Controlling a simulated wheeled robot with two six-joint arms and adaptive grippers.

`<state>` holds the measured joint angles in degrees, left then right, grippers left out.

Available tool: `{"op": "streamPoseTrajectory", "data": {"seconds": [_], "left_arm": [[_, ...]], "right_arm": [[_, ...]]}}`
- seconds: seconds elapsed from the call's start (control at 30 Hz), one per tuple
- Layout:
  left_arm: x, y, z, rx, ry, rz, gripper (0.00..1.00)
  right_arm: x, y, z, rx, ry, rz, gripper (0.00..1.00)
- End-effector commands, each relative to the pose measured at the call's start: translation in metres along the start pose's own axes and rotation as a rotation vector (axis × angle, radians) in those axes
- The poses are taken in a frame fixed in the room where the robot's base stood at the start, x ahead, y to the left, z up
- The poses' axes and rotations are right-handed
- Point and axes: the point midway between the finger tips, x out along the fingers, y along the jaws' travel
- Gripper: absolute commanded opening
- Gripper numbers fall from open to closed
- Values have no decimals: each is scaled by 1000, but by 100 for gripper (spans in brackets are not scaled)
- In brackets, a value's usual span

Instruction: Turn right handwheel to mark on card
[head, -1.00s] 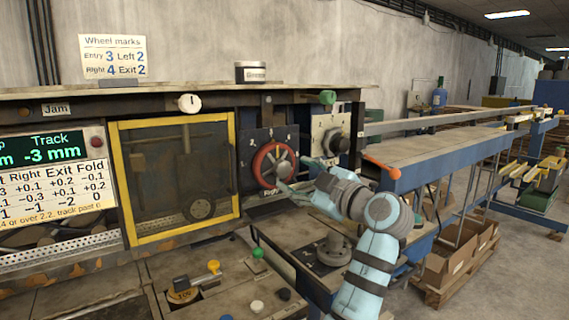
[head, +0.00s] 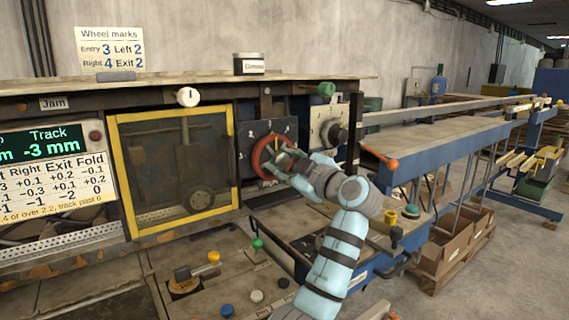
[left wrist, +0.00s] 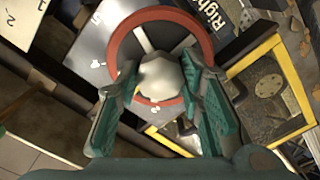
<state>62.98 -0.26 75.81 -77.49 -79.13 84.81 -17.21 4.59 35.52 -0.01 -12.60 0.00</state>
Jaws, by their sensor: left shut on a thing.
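The right handwheel (head: 266,157) is a red ring with a pale hub on a dark numbered plate (head: 288,128). In the left wrist view the handwheel (left wrist: 207,42) sits beside a label reading "Right". My left gripper (head: 283,160) is at the wheel, its green-padded fingers (left wrist: 160,88) shut on the pale hub from both sides. Part of the wheel and plate is hidden by the gripper in the head view. The card (head: 110,49) reads Entry 3, Left 2, Right 4, Exit 2. I cannot tell which number the wheel points to. My right gripper is not in view.
A second plate (head: 319,113) with a dark knob (head: 336,134) stands just right of the wheel. A yellow-framed window (head: 117,190) is to its left. The track display (head: 42,141) reads -3 mm. Below are several coloured knobs and a padlock-like part (head: 184,284).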

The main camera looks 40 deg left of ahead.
Motion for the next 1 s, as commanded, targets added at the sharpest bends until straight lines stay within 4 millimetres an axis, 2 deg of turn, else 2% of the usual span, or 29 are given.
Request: {"op": "streamPoseTrajectory", "data": {"seconds": [0.37,1.0], "left_arm": [[0,0,0,130,-1,1,6],[0,1,-1,593,0,2,6]], "right_arm": [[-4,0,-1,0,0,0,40],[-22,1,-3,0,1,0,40]]}}
